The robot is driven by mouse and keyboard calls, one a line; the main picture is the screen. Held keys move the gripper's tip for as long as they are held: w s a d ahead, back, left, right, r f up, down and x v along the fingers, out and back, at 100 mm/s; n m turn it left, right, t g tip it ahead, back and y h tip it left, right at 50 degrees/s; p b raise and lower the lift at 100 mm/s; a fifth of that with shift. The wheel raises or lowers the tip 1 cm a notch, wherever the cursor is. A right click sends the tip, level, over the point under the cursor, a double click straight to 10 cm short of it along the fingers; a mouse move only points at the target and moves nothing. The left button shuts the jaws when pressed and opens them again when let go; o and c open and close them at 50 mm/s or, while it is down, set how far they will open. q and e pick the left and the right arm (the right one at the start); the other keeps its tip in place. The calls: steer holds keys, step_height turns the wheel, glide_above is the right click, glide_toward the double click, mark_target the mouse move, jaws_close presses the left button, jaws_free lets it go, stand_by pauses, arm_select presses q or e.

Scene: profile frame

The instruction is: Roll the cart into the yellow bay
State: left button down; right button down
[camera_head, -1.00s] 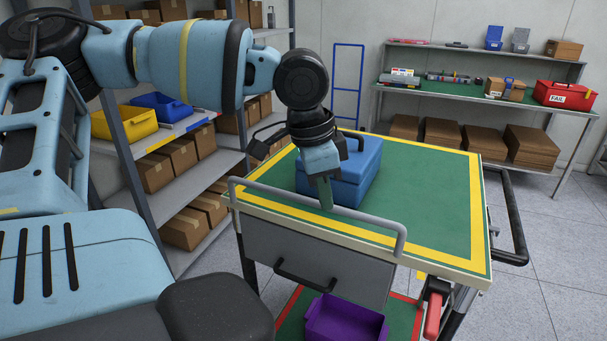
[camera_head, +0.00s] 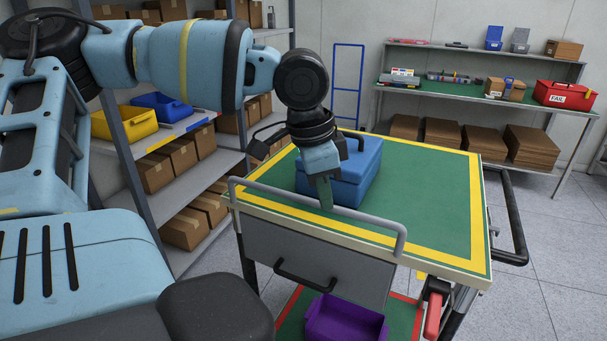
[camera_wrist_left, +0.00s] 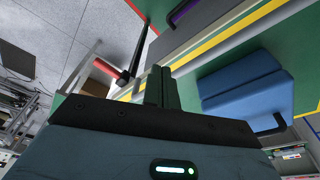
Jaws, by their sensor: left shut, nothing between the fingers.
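The cart (camera_head: 430,210) stands in front of me with a green, yellow-bordered top, a grey drawer and a lower shelf. A grey rail (camera_head: 300,208) runs along its near edge, and a black push bar (camera_head: 515,215) is on its right side. My left gripper (camera_head: 325,192) points down at the near edge of the top, beside the rail. It is shut and empty; I cannot tell whether it touches the rail. In the left wrist view its fingers (camera_wrist_left: 161,88) are together beside the blue box (camera_wrist_left: 245,92). My right gripper is not in view. I see no yellow bay on the floor.
The blue box (camera_head: 350,178) sits on the cart top, and a purple bin (camera_head: 345,320) on its lower shelf. Shelving with cartons and bins (camera_head: 135,122) stands close at left. A green workbench (camera_head: 450,92) is at the back. Tiled floor (camera_head: 565,250) is clear at right.

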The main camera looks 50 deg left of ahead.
arm_select(q)
steer(key=shift+f, duration=0.1)
